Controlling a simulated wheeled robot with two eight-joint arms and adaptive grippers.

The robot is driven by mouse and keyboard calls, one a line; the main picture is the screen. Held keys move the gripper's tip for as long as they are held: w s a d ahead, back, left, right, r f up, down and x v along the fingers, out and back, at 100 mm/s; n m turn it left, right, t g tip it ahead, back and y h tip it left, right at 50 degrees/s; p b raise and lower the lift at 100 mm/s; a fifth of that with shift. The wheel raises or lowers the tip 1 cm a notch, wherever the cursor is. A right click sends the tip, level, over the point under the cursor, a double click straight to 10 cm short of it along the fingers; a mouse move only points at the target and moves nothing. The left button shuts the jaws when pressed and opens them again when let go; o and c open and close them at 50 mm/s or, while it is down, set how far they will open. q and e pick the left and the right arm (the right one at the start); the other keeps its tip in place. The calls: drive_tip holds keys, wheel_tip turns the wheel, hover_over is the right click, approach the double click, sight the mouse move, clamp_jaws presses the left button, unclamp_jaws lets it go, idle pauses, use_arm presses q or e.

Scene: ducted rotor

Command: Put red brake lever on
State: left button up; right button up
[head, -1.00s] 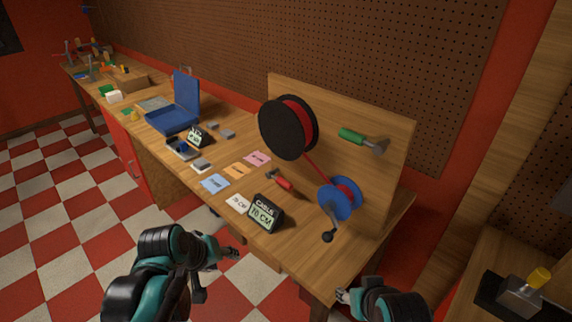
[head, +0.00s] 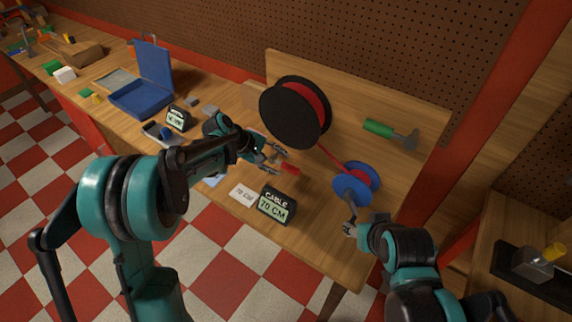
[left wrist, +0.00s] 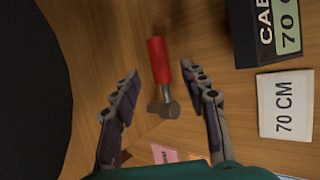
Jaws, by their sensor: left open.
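The red brake lever (head: 289,168) lies on the workbench, with a red handle and a grey metal head. In the left wrist view its handle (left wrist: 158,60) and head (left wrist: 165,108) appear between the fingers. My left gripper (head: 281,162) is open at the lever; the left wrist view shows its two fingers (left wrist: 160,72) apart on either side, with no visible grip. In the head view the lever's head is partly hidden by the fingers. My right gripper (head: 349,228) is at the crank of the blue spool (head: 357,184); whether it holds the crank is unclear.
A black reel of red cable (head: 296,112) and a green-handled lever (head: 378,128) are on the upright wooden board (head: 430,145). A cable display reading 70 CM (head: 276,205) and a white 70 CM card (head: 242,195) are near the left gripper. A blue case (head: 143,100) stands farther left.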

sight(288, 166)
use_arm(q)
drive_tip(key=b+x, duration=0.1)
drive_tip(key=x, duration=0.3)
drive_tip(key=shift+a+f, duration=0.1)
drive_tip(key=shift+w+f, duration=0.1)
drive_tip(key=shift+f, duration=0.05)
clamp_jaws()
drive_tip(key=shift+d, duration=0.25)
